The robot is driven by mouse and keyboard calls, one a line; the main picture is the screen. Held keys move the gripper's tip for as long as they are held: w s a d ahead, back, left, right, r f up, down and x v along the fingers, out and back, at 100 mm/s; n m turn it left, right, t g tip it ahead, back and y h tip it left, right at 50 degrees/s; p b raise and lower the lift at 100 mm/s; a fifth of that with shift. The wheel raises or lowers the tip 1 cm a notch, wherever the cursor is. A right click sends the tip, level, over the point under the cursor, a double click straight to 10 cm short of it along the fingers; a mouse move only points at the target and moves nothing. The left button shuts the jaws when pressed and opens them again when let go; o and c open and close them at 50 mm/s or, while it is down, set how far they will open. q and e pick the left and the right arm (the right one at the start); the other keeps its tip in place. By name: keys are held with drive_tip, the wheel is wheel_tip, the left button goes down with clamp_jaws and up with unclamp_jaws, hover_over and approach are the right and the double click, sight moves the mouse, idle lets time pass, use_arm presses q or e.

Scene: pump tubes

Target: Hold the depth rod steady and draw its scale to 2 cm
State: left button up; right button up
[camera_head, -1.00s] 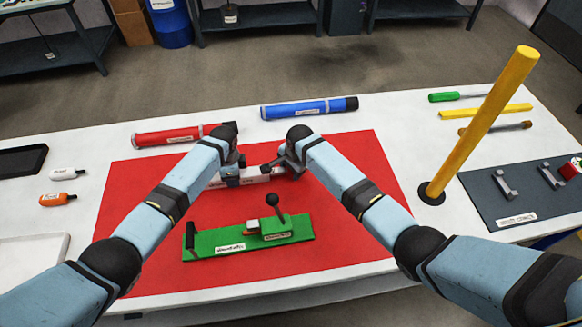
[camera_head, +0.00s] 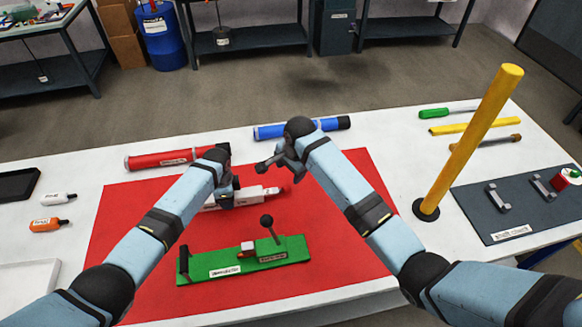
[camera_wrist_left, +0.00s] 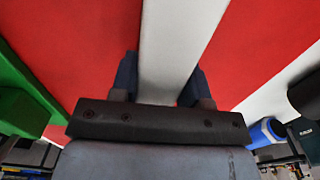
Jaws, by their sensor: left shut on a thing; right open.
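The depth rod is a white bar (camera_head: 248,194) with a red right end (camera_head: 272,190), lying across the red mat. My left gripper (camera_head: 224,198) is shut around its left part; in the left wrist view the white bar (camera_wrist_left: 166,50) runs between the two fingers. My right gripper (camera_head: 268,168) is open and empty, above and behind the rod's right end, apart from it. The scale marks are too small to read.
A green fixture (camera_head: 215,268) with a black-knobbed lever stands in front on the red mat (camera_head: 335,225). Red (camera_head: 165,160) and blue (camera_head: 330,124) tubes lie behind. A tall yellow post (camera_head: 470,140) stands at right. The mat's right part is clear.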

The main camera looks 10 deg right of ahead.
drive_tip(key=shift+s+d+r, duration=0.1)
drive_tip(key=shift+r, duration=0.35)
use_arm(q)
drive_tip(key=o, duration=1.2)
